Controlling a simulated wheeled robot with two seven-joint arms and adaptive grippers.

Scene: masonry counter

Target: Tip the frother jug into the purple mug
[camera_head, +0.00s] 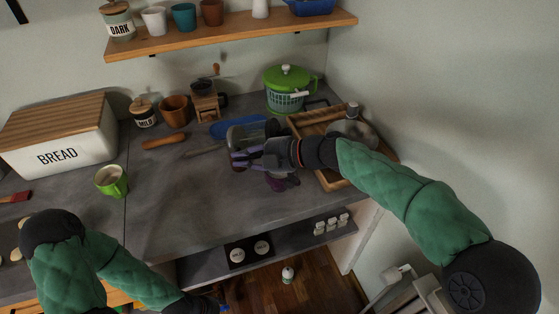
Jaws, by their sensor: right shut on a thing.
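My right gripper (248,158) is over the middle of the counter and is shut on the grey metal frother jug (235,136). The jug shows partly behind the fingers; its exact tilt is hard to tell. The purple mug (284,183) stands on the counter just below and to the right of the gripper, partly hidden by my right wrist. The jug is apart from the mug's visible part. My left arm reaches low along the bottom edge; its gripper (218,304) is dark, small and cut by the frame, so its jaws cannot be read.
A green mug (112,181) and a bread box (62,142) stand at the left. A blue tray (238,126), a grinder (207,102) and a green pot (287,92) are at the back. A wooden tray (328,181) lies at the right. The counter's front middle is clear.

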